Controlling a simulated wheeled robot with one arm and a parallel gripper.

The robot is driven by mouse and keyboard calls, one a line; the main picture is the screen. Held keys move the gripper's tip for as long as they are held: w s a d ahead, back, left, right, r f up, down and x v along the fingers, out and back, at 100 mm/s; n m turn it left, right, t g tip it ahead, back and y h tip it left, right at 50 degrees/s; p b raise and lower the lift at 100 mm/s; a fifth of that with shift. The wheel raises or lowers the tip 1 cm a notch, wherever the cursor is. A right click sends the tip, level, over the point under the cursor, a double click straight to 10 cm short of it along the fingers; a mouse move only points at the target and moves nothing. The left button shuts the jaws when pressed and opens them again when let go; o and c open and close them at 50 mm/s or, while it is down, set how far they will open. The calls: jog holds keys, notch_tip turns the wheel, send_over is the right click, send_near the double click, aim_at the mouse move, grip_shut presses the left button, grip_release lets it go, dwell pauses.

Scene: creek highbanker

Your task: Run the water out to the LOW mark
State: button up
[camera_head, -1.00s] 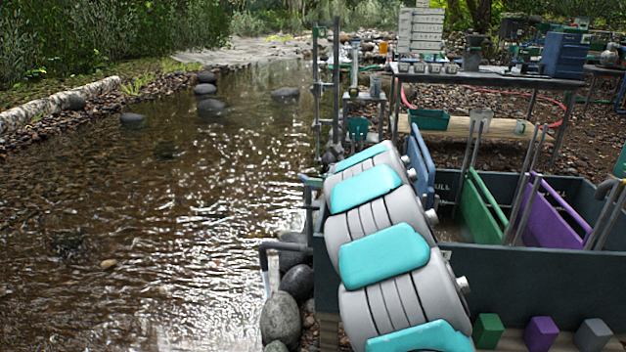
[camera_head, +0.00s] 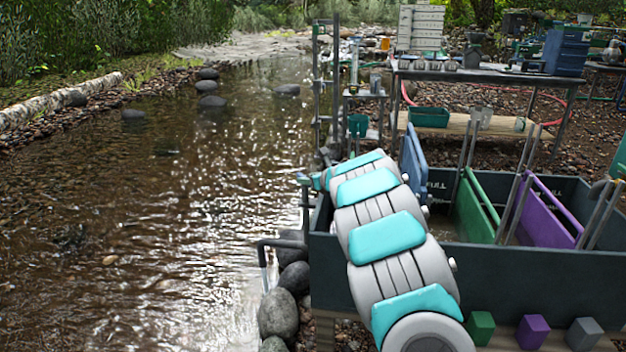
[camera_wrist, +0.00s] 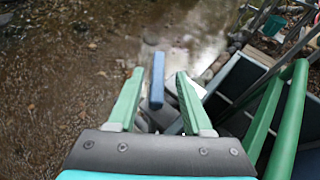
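A dark trough (camera_head: 400,289) stands on the bank, with a blue panel (camera_head: 414,160), a green panel (camera_head: 478,208) and a purple panel (camera_head: 548,215) across it. "FULL" lettering shows on its inner wall; I cannot make out a LOW mark or the water level. My gripper (camera_wrist: 160,99) is open, its green fingers apart. In the wrist view a short blue bar (camera_wrist: 157,80) shows between the fingers; I see no contact and cannot tell its depth. In the head view my gripper (camera_head: 314,181) is small at the trough's far-left corner, partly hidden by my arm.
A grey bent pipe (camera_head: 268,245) hangs at the trough's left side above rocks (camera_head: 278,314). The creek (camera_head: 150,230) fills the left. Green (camera_head: 480,328), purple (camera_head: 532,331) and grey (camera_head: 584,334) blocks line the front. A table (camera_head: 485,76) stands behind.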

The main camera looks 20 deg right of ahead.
jog(key=shift+a, duration=0.1)
grip_shut()
dwell(0.3)
jog(key=shift+a+f+m+h+b, duration=0.1)
jog(key=shift+f+m+h+b, duration=0.2)
jog(key=shift+b, duration=0.8)
jog(key=shift+a+m+h+b, duration=0.1)
jog(key=shift+m+h+b, duration=0.25)
jog(key=shift+b, duration=0.25)
jog(key=shift+r+m+h+b, duration=0.25)
jog(key=shift+m+h+b, duration=0.5)
jog(key=shift+h+b, duration=0.2)
